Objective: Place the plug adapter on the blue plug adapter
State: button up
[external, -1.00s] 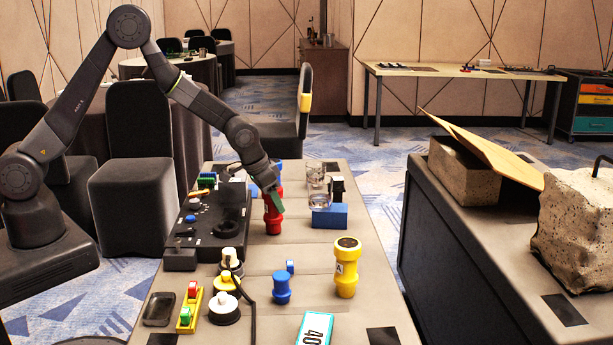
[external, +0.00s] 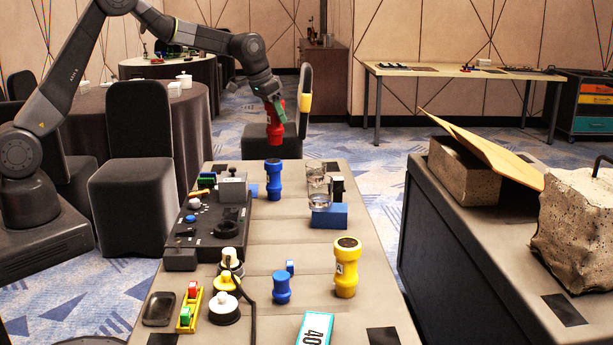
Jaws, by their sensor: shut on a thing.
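My gripper (external: 276,100) is shut on a red plug adapter (external: 276,127) and holds it upright in the air, above the far end of the table. A tall blue plug adapter (external: 273,180) stands upright on the table, below the red one in the picture and apart from it. A smaller blue piece (external: 282,288) stands nearer the front. A yellow plug adapter (external: 346,268) with a dark top and a white label stands at the right front. The gripper's far finger is mostly hidden.
A black board (external: 205,225) with parts lies left of the blue adapter. A clear glass (external: 318,187) and a blue block (external: 330,216) stand to its right. Several white and yellow plugs with a black cord (external: 243,285) are at the front left. The middle table is clear.

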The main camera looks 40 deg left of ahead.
jog(key=w+a+r+p, duration=0.1)
jog(key=w+a+r, duration=0.2)
jog(key=a, duration=0.1)
jog(key=shift+f+p, duration=0.95)
jog(key=shift+f, duration=4.05)
jog(key=shift+f, duration=0.25)
jog(key=o, duration=1)
jog(key=shift+r, duration=0.1)
jog(key=shift+o, duration=0.2)
